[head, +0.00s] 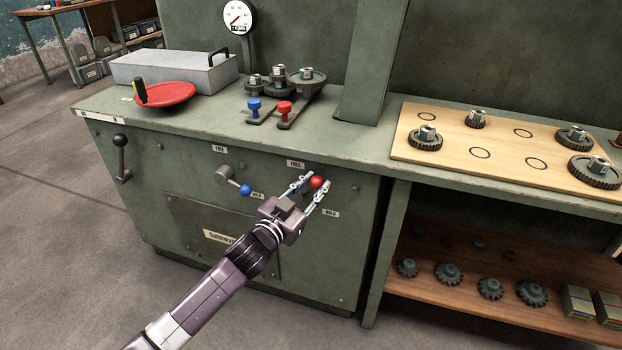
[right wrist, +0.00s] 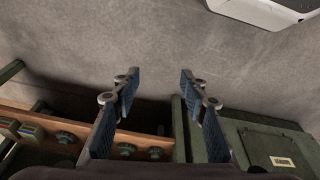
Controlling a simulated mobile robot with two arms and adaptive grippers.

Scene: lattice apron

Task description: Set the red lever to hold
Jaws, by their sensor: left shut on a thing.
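The red lever's round red knob (head: 317,182) shows on the green cabinet front in the head view. My left gripper (head: 318,187) is shut on it, one finger on each side. The lever's arm and pivot are mostly hidden behind the gripper. The red lever's "FREE" label (head: 296,164) is above and left of the knob, and its "HOLD" label (head: 331,213) is below and right of it. My right gripper (right wrist: 156,92) is open and empty in the right wrist view, above the floor.
A blue-knobbed lever (head: 246,190) sits just left of the red one, and a black-knobbed lever (head: 120,142) is farther left. The bench holds a red dish (head: 166,97), a grey box (head: 180,72) and a wooden gear board (head: 502,143). A shelf (head: 440,293) with gears is at right.

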